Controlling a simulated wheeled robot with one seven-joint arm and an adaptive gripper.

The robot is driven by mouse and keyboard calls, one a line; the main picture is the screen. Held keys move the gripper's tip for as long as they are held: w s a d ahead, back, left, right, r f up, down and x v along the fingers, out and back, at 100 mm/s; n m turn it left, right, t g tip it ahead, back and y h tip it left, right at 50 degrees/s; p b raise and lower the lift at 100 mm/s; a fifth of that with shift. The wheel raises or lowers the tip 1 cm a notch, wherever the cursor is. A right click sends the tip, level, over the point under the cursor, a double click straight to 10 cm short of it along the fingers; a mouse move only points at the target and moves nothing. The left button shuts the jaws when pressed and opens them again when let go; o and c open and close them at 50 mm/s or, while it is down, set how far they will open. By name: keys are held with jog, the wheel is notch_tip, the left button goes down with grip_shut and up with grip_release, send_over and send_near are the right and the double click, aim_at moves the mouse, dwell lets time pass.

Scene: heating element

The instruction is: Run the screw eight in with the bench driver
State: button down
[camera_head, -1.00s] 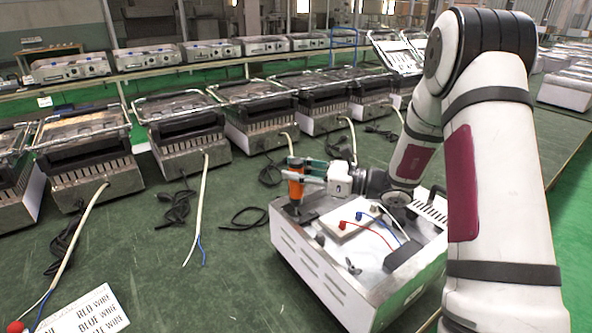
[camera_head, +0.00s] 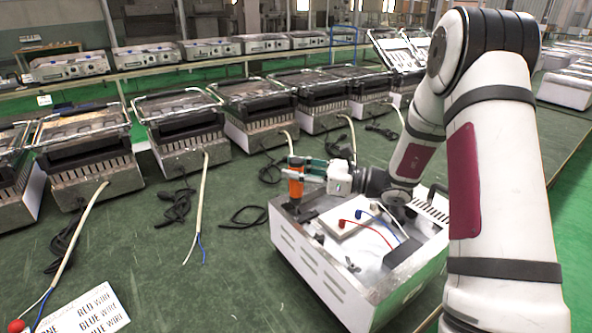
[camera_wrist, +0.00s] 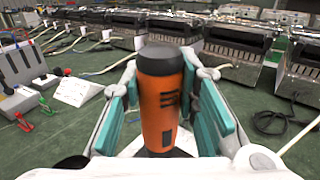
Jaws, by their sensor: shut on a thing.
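My gripper (camera_head: 308,173) is shut on the orange and black bench driver (camera_wrist: 160,105). In the wrist view the driver stands upright between the teal finger pads. In the head view the driver (camera_head: 296,184) is held over the left back corner of the open metal appliance housing (camera_head: 318,272). The driver's lower end is at the housing's corner; I cannot tell whether it touches a screw. Screw eight cannot be made out in either view. Inside the housing is a white block with red and blue wires (camera_head: 365,215).
Several contact grills (camera_head: 185,130) stand in a row behind on the green bench. Loose cables (camera_head: 200,215) lie left of the housing. A printed wire label sheet (camera_head: 88,312) lies at the front left.

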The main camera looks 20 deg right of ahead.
aim_at(296, 159)
jog(key=shift+f+b, duration=0.3)
jog(key=shift+f, duration=0.4)
dwell(1.1)
jog(key=shift+r, duration=0.1)
jog(key=shift+r+p, duration=1.7)
jog(key=shift+r, duration=0.8)
